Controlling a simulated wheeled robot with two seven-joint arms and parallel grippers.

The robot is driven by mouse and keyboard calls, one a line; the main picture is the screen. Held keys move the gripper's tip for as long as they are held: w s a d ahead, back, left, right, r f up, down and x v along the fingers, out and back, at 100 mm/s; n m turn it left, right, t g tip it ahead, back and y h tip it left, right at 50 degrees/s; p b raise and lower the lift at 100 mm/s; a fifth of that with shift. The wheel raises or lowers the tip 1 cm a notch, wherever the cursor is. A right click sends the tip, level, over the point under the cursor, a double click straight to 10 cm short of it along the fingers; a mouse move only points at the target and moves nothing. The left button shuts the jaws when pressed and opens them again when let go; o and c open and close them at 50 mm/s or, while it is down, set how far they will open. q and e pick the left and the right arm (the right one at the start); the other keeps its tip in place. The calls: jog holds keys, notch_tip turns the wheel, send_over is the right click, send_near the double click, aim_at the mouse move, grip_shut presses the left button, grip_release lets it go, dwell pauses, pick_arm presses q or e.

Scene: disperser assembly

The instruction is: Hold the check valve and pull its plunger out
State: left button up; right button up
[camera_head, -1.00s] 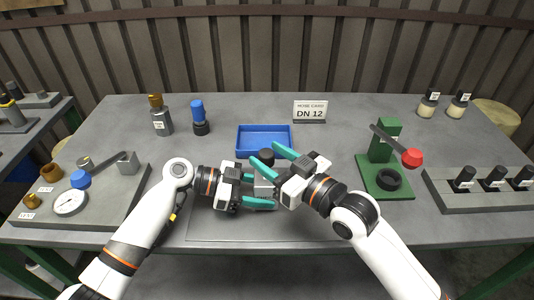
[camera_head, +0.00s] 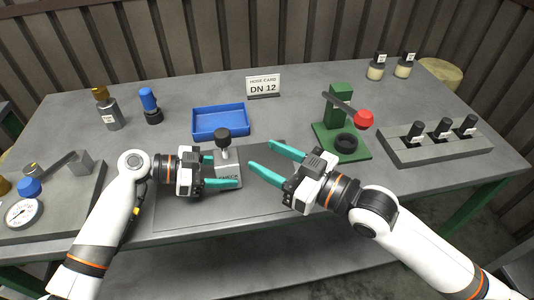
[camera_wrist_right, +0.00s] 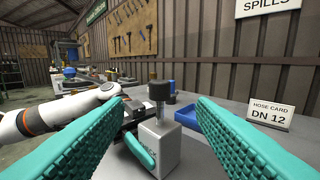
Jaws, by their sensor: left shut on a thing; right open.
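The check valve is a grey block (camera_head: 230,171) standing upright on the dark mat. Its plunger has a black knob (camera_head: 222,133) with a length of silver stem visible between knob and block. My left gripper (camera_head: 225,171) is shut on the block from the left, one teal finger across its front. My right gripper (camera_head: 260,155) is open and empty, to the right of the valve and apart from it. In the right wrist view, the knob (camera_wrist_right: 158,90) and the block (camera_wrist_right: 159,147) stand ahead between my open fingers.
A blue tray (camera_head: 221,120) lies behind the valve, near the hose card sign (camera_head: 263,86). A green press with a red-ended lever (camera_head: 341,123) stands to the right, near a grey rack (camera_head: 435,144) of black-topped parts. The mat (camera_head: 270,197) right of the valve is clear.

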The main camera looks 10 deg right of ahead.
aim_at(229, 140)
jog(key=x, duration=1.2)
jog(key=shift+f, duration=0.25)
jog(key=shift+c, duration=0.2)
